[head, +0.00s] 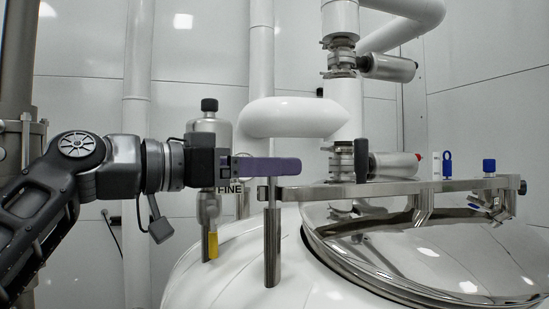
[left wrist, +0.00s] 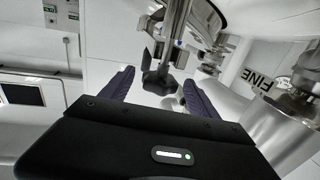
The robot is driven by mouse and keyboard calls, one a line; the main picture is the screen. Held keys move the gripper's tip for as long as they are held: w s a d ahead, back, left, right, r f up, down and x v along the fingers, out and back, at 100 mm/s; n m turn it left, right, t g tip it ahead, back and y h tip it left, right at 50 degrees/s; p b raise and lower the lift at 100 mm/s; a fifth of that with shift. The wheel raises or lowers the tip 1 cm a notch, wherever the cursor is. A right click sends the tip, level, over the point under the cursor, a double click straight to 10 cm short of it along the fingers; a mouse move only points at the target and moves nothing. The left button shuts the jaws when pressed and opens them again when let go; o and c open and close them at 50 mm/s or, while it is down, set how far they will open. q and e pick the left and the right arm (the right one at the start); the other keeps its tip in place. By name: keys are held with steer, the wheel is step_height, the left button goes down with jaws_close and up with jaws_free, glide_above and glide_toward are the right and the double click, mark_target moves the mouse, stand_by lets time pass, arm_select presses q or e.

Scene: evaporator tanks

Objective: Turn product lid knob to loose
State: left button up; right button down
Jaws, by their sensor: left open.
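The product tank's polished lid (head: 440,240) is at the right of the head view, with a metal bar (head: 400,187) across it. A dark upright knob (head: 361,160) stands at this bar; I take it for the lid knob. My left gripper (head: 296,166), with purple fingers, points right towards it, left of it and apart from it. In the left wrist view a dark knob (left wrist: 160,80) on metal hardware shows ahead, between the two open purple fingers (left wrist: 155,88). No contact with the knob is visible, and nothing is held. My right gripper is in neither view.
A metal post (head: 272,245) stands just below my left fingers. A white rounded pipe (head: 293,117) hangs just above them. A valve (head: 385,165) is behind the knob. A blue knob (head: 489,166) stands farther right on the bar.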

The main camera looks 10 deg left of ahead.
arm_select(q)
steer(key=shift+w+d, duration=0.45)
steer(key=shift+d, duration=0.1)
steer(key=c, duration=1.3)
